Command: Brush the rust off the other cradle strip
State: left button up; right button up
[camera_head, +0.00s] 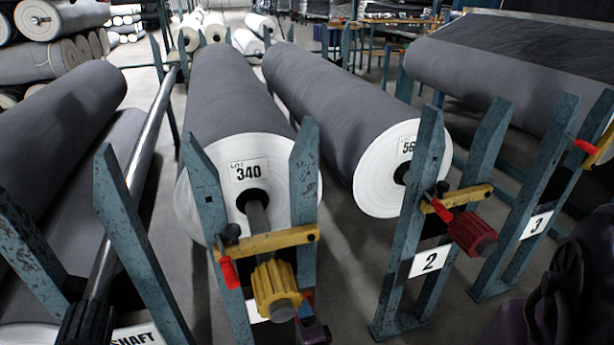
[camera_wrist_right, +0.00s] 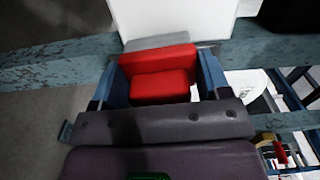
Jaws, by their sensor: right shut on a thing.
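My right gripper (camera_head: 307,306) is low at the front of the stand with the roll marked 340 (camera_head: 240,172), just right of the yellow knob (camera_head: 276,288). In the right wrist view its two blue fingers (camera_wrist_right: 160,64) are shut on a red block (camera_wrist_right: 160,88), seemingly a brush handle. A narrow grey part shows beyond the block; bristles cannot be made out. Blue-green, flecked steel (camera_wrist_right: 55,65) of the stand runs across behind the fingers. I cannot tell which surface is the cradle strip, nor whether the held thing touches it. My left gripper is not in view.
Stand 2, with its number card (camera_head: 430,260) and red knob (camera_head: 472,232), is to the right. Card 3 (camera_head: 536,225) marks another stand. A yellow bar (camera_head: 268,241) crosses the near stand. A long steel shaft (camera_head: 137,175) lies left. Floor between stands is clear.

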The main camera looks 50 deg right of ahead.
aim_at(314, 294)
jog(key=shift+w+r+p, duration=0.15)
jog(key=shift+r+p, duration=0.15)
jog(key=shift+r, duration=0.45)
jog(key=shift+d+f, duration=0.1)
jog(key=shift+s+d, duration=0.6)
jog(key=shift+d, duration=0.2)
jog(key=shift+s+d, duration=0.6)
jog(key=shift+d, duration=0.2)
jog(key=shift+w+r+p, duration=0.2)
jog(key=shift+r+p, duration=0.65)
jog(key=shift+r, duration=0.1)
jog(key=shift+w+a, duration=0.5)
jog(key=shift+a, duration=0.4)
jog(key=shift+w+a, duration=0.5)
jog(key=shift+a, duration=0.35)
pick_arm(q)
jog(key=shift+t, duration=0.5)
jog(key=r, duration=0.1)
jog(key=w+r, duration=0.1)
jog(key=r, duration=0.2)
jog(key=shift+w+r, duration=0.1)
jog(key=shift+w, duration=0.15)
pick_arm(e)
jog(key=shift+s, duration=0.1)
